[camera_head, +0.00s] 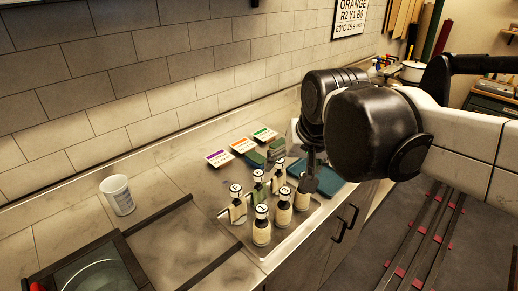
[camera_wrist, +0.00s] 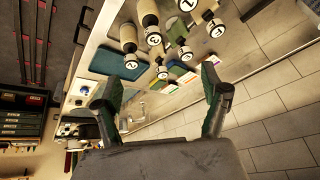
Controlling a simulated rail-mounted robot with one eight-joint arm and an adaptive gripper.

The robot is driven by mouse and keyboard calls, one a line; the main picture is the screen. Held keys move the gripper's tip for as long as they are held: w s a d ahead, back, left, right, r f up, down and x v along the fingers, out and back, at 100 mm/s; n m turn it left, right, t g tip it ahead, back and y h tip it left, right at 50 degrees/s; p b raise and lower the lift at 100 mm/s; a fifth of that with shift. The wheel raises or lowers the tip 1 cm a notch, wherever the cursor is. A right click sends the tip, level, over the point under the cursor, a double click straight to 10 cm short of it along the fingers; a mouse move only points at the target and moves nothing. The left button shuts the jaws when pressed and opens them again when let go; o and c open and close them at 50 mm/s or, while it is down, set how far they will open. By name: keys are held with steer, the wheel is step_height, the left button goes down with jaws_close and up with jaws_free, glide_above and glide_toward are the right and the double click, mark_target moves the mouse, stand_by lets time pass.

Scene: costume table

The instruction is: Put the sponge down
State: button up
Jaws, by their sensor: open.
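My gripper (camera_head: 292,162) is above the counter at the far side of the bottles. In the wrist view its two fingers (camera_wrist: 163,88) are spread wide with nothing between them. A small dark green block that looks like the sponge (camera_head: 254,158) lies on the counter beside the printed cards, behind the bottles.
Several numbered bottles (camera_head: 261,226) stand on a metal tray (camera_head: 284,241). A teal mat (camera_head: 323,168) lies right of them. Printed cards (camera_head: 243,145) lie near the wall. A white cup (camera_head: 118,195) stands at left, beside a dark-framed basin (camera_head: 92,277). The counter between cup and cards is clear.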

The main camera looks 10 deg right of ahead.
steer(key=s+f+n+t, duration=0.1)
steer(key=s+f+n, duration=0.1)
steer(key=s+f, duration=0.3)
steer(key=s, duration=0.3)
steer(key=shift+s+n+t, duration=0.25)
steer(key=shift+n+t, duration=0.05)
steer(key=shift+f, duration=0.15)
steer(key=shift+o, duration=0.5)
